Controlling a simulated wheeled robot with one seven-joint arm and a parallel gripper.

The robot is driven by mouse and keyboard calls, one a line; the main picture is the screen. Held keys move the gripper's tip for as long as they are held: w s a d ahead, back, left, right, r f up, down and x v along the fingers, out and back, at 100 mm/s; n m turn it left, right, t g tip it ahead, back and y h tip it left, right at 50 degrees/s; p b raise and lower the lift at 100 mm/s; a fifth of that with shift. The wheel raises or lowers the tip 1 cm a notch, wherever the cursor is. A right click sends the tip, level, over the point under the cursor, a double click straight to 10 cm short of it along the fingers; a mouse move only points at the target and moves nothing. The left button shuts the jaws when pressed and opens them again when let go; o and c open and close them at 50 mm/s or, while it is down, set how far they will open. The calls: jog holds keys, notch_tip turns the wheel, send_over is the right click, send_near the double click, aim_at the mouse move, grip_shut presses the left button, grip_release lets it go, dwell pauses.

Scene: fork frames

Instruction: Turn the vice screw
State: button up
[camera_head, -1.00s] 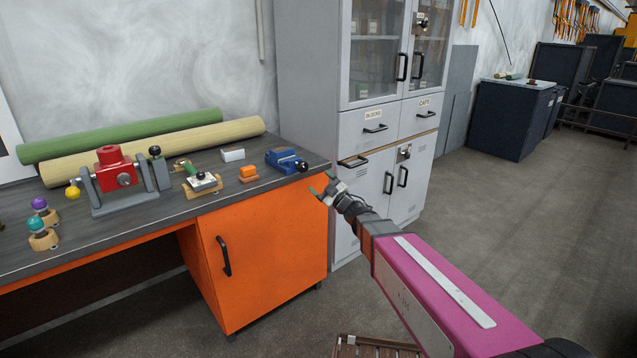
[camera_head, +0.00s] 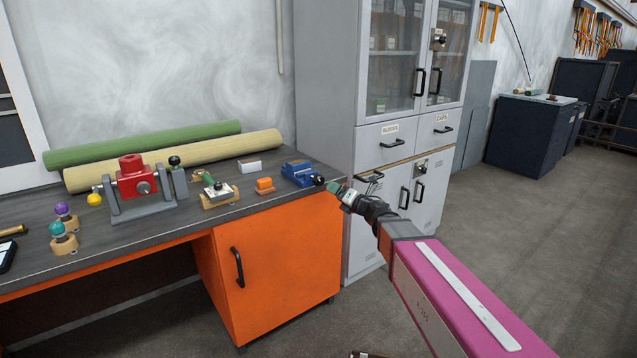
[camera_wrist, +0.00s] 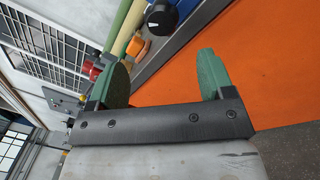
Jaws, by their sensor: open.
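The blue vice (camera_head: 298,171) stands on the workbench near its right end. Its screw ends in a dark round knob (camera_head: 319,180) at the vice's right side, facing the bench edge. My gripper (camera_head: 334,187) is just to the right of the knob in the head view, apart from it. In the wrist view my gripper (camera_wrist: 165,65) shows two green fingers spread wide with nothing between them. The knob (camera_wrist: 162,14) is at the top of that view, beyond the fingertips. Most of the vice is out of the wrist view.
The orange cabinet (camera_head: 280,260) is below. A grey locker (camera_head: 330,90) stands behind, right of the bench.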

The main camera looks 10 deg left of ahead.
aim_at(321, 182)
jog(key=w+a+n, duration=0.4)
jog(key=a, duration=0.1)
jog(key=w+a+n, duration=0.2)
jog(key=a, duration=0.1)
jog(key=shift+w+a+r+h, duration=0.15)
jog(key=shift+a+r+h, duration=0.15)
jog(key=shift+h, duration=0.1)
dwell(0.3)
jog(key=c, duration=0.9)
